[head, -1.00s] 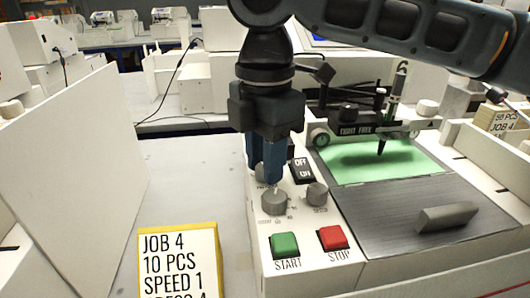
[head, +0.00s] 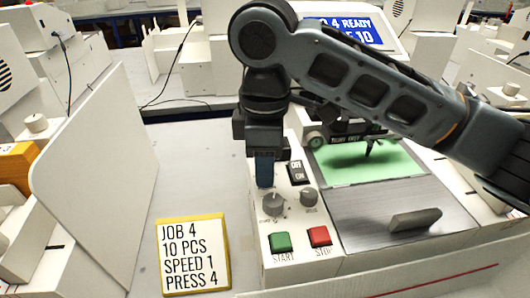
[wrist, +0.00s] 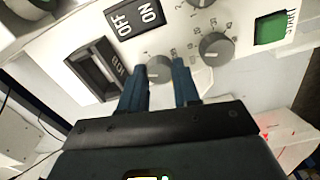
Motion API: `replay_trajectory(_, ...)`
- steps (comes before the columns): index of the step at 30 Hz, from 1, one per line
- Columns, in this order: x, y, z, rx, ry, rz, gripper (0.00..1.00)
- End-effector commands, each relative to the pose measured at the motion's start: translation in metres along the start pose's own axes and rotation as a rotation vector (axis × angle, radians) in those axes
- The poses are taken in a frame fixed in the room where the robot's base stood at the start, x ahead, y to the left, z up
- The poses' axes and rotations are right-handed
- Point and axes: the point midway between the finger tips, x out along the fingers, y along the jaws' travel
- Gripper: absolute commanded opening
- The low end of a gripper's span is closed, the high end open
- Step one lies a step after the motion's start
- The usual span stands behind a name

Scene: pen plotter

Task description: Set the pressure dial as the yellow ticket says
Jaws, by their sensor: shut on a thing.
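The yellow-edged ticket (head: 194,257) stands left of the plotter and reads JOB 4, 10 PCS, SPEED 1, PRESS 4. My gripper (head: 265,182) points down over the left of the control panel. In the wrist view, my gripper (wrist: 158,74) is shut on a round grey dial (wrist: 160,69) beside the OFF/ON switch; the fingers sit on either side of it. In the head view the fingers hide this dial. Its label and setting are too small or covered to read. Two other grey dials, the front-left one (head: 273,204) and the right one (head: 309,197), stand free.
The OFF/ON switch (head: 297,172) is close to the fingers. The green START button (head: 280,242) and red STOP button (head: 320,236) are at the panel's front. The screen (head: 345,32), partly hidden by my arm, shows "4 READY" and "10". A white partition (head: 95,165) stands at left.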

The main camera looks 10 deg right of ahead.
Motion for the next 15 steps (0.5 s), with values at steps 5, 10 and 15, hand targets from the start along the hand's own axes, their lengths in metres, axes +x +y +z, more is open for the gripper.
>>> replay_trajectory(5,-0.0015,0.0001,-0.0003,0.037,0.001,0.001,0.01)
replay_trajectory(10,-0.0007,0.0002,-0.0002,0.047,0.001,0.001,0.01)
replay_trajectory(15,-0.0006,0.0002,-0.0002,0.047,0.001,0.001,0.01)
